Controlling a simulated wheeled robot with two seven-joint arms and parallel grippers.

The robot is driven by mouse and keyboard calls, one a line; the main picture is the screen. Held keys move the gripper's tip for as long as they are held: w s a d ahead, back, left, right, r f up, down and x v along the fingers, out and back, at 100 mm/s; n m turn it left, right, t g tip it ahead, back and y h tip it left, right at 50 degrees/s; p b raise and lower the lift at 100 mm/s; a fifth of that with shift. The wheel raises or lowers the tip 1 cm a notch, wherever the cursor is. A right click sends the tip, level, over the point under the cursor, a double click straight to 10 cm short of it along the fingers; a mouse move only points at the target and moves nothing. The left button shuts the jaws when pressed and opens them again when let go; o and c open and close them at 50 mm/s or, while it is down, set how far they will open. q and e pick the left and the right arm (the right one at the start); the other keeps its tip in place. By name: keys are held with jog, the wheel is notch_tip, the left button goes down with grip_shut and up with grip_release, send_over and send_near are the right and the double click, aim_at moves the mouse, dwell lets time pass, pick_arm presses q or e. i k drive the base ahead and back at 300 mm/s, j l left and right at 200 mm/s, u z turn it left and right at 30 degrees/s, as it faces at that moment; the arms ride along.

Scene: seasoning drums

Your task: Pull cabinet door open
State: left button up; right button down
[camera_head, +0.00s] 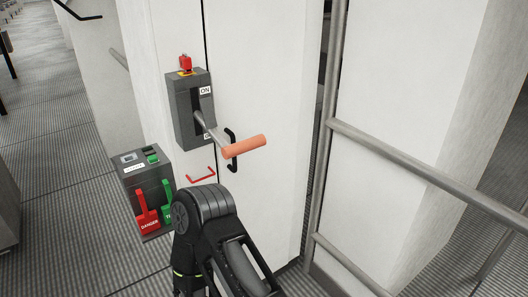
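The white cabinet door (275,85) stands upright in the middle of the view. A dark vertical seam runs along its left side, and it looks closed. A black bar handle (231,135) sits on the door near this seam. The orange grip (245,146) of a lever passes in front of the handle and hides its middle. A black arm of mine rises from the bottom, bends in front of the door's lower left part, and hides that part. I cannot tell which arm it is. Neither gripper's fingers show.
A grey switch box (182,112) marked ON, with a red lock on top, carries the protruding lever. A red handle (201,175) is below it. A lockout box (130,176) with red and green tags is at lower left. A grey railing (398,158) stands close on the right.

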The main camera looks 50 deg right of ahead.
aim_at(255, 48)
jog(key=z, duration=1.8)
